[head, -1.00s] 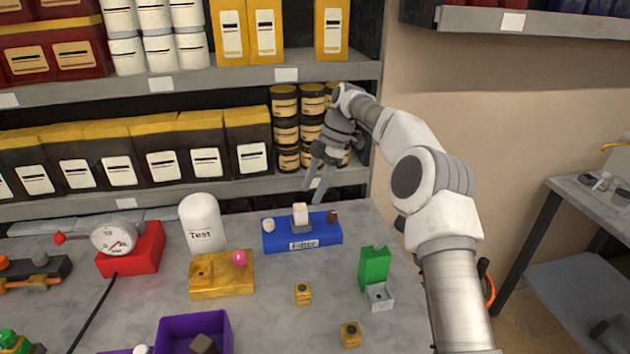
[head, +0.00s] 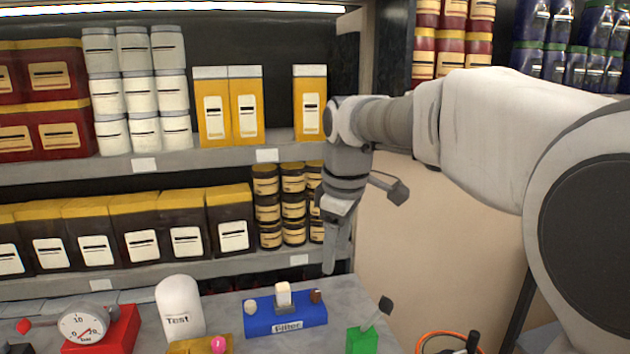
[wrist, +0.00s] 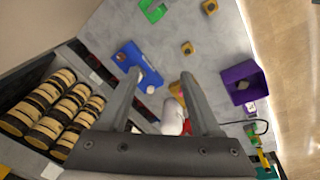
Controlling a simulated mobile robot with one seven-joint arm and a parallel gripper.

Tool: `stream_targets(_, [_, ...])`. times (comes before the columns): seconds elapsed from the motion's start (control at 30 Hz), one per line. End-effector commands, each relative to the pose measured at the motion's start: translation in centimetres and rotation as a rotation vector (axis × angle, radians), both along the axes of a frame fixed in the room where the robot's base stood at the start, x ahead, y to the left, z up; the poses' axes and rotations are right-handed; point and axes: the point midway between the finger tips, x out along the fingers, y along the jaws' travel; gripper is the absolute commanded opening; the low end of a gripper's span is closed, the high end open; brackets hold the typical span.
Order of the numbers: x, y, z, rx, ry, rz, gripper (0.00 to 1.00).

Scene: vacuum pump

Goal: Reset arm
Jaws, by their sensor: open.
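My gripper (head: 333,255) hangs with its fingers down, above the back right of the grey table, in front of the shelf's right end. In the wrist view my gripper (wrist: 160,100) has its two fingers wide apart with nothing held between them. The blue Filter block (head: 286,316) lies below and left of it, with a white square piece and smaller knobs on top. In the wrist view the blue block (wrist: 127,62) lies well below the left finger.
The shelf (head: 180,165) holds boxes and jars close behind my gripper. The white Test cylinder (head: 180,308), red gauge base (head: 100,328) and green block (head: 361,341) stand on the table. A purple bin (wrist: 240,84) shows in the wrist view.

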Motion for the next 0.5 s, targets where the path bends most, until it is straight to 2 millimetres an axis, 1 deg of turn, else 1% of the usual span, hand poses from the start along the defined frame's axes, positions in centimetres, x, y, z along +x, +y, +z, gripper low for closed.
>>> stream_targets(0.03, [-1.6,-0.8,0.6,-0.001,-0.020,-0.062,0.65])
stream_targets(0.23, [-6.9,-3.9,1.2,0.032,-0.090,-0.324,0.65])
stream_targets(0.37, [-10.5,-5.8,0.9,0.072,-0.135,-0.494,0.65])
stream_targets(0.5, [-14.3,-7.6,-0.1,0.133,-0.180,-0.676,0.65])
